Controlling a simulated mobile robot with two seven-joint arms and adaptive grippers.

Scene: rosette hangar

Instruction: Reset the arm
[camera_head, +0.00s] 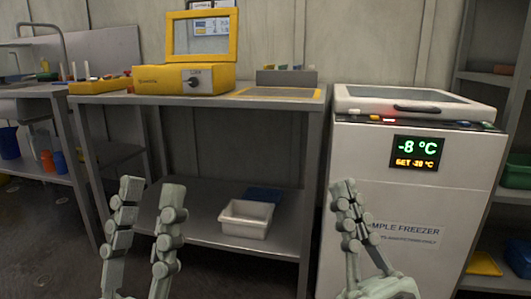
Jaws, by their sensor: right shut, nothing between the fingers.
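My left gripper (152,188) stands upright at the lower left, in front of the metal bench. Its two grey-green fingers are spread apart with nothing between them. My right gripper (345,186) is upright at the lower right, in front of the freezer's left side. Its fingers are together and hold nothing. Both grippers appear apart from the furniture behind them. Most of both arms is out of view.
A metal bench (225,103) carries a yellow case (160,80) with a raised lid. A white bin (246,219) sits on its lower shelf. The sample freezer (430,190), reading -8 °C, has its lid closed. Shelving (490,80) stands at the right.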

